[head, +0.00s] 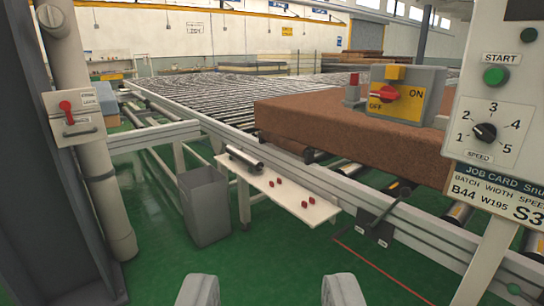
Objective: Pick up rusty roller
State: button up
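Several small red pieces (304,205) lie on the shelf. A grey bin (203,206) stands on the floor left of it. A control panel (492,110) blocks the right, and a pillar with a red-handled box (76,124) the left. Green floor (175,268) ahead is open.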

aim_at(295, 147)
jog(key=i+j+z, duration=0.1)
jog(key=i, duration=0.4)
jog(key=i+j+z, duration=0.1)
jog(key=i+j, duration=0.15)
jog(key=i, duration=0.25)
jog(key=i+j+z, duration=0.1)
jog(key=i+j, duration=0.15)
jog(key=i, duration=0.25)
jog(key=i+j+z, duration=0.15)
jog(key=i+j, duration=0.15)
jog(key=i, duration=0.2)
jog(key=i+j+z, duration=0.1)
jog(key=i+j, duration=0.25)
jog(key=i, duration=0.15)
